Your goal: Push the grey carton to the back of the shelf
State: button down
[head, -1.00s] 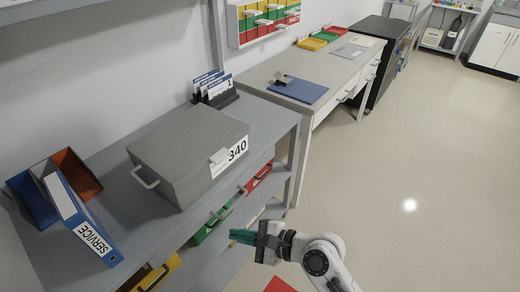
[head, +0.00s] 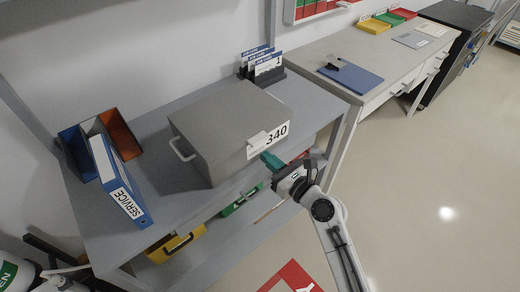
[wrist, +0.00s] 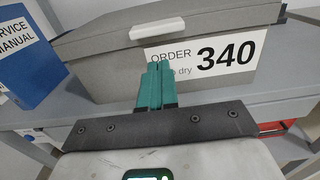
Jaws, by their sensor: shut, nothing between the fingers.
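The grey carton (head: 212,122) stands on the upper shelf (head: 180,232), with a white label reading 340 on its front and handles on its sides. In the wrist view the carton (wrist: 110,70) fills the upper middle, its label reading ORDER 340. My gripper (head: 270,160) is shut and empty, its green fingers at the carton's front face just below the label. In the wrist view the gripper's fingers (wrist: 161,72) overlap the label's left edge. I cannot tell whether they touch the carton. Part of the carton's lower front is hidden behind the fingers.
A blue SERVICE binder (head: 120,185) and an open blue and orange file box (head: 120,135) stand left of the carton. A card holder (head: 262,66) stands behind it. Coloured bins, including a yellow one (head: 175,246), sit below. A desk (head: 385,65) stands to the right.

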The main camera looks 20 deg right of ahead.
aim_at(217, 114)
jog(key=shift+x, duration=2.05)
jog(key=b+x, duration=0.2)
jog(key=x, duration=0.8)
jog(key=b+x, duration=0.1)
jog(key=x, duration=1)
jog(key=shift+a+f+b, duration=0.15)
jog(key=shift+f+b, duration=0.1)
jog(key=shift+b, duration=0.1)
jog(key=shift+r, duration=0.2)
